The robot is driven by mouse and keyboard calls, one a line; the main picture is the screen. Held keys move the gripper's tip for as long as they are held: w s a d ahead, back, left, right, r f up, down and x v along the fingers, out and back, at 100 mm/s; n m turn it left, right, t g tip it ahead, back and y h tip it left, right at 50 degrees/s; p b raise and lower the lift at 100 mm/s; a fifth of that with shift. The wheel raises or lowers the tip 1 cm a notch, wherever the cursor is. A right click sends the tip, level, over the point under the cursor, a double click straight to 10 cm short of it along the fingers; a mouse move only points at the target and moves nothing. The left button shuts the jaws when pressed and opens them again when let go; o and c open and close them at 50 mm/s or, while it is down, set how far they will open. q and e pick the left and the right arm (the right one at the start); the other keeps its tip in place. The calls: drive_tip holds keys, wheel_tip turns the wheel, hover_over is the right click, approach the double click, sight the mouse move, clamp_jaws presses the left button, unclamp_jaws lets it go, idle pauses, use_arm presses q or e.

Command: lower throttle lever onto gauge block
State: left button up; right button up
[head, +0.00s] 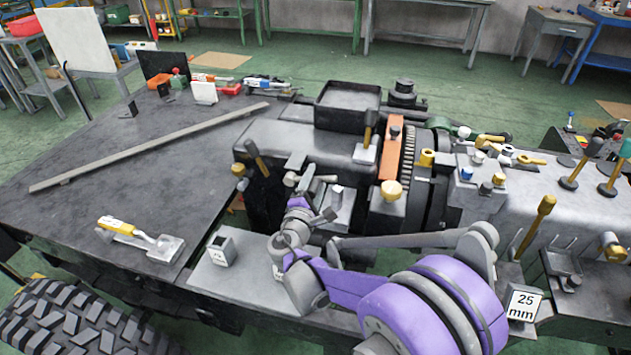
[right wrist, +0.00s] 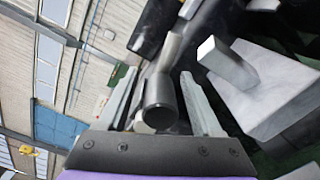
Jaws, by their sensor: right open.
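My right gripper (head: 303,190) is at the near side of the machine in the head view, its purple wrist partly hiding what lies behind. In the right wrist view the gripper (right wrist: 160,78) is open, its two pale fingers on either side of a grey cylindrical handle (right wrist: 160,108), which looks like the throttle lever. The handle's dark round end faces the camera; I cannot tell whether a finger touches it. A small upright grey block (right wrist: 226,62) stands on a pale plate (right wrist: 275,90) to the right.
A grey box (head: 221,250) sits on the near ledge. A yellow-handled clamp tool (head: 140,238) and a long bar (head: 150,145) lie on the dark deck (head: 100,190). Much of the deck is clear.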

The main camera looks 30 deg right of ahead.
drive_tip(key=v, duration=1)
drive_tip(key=shift+s+a, duration=0.25)
drive_tip(key=shift+s, duration=0.05)
drive_tip(key=shift+c, duration=0.2)
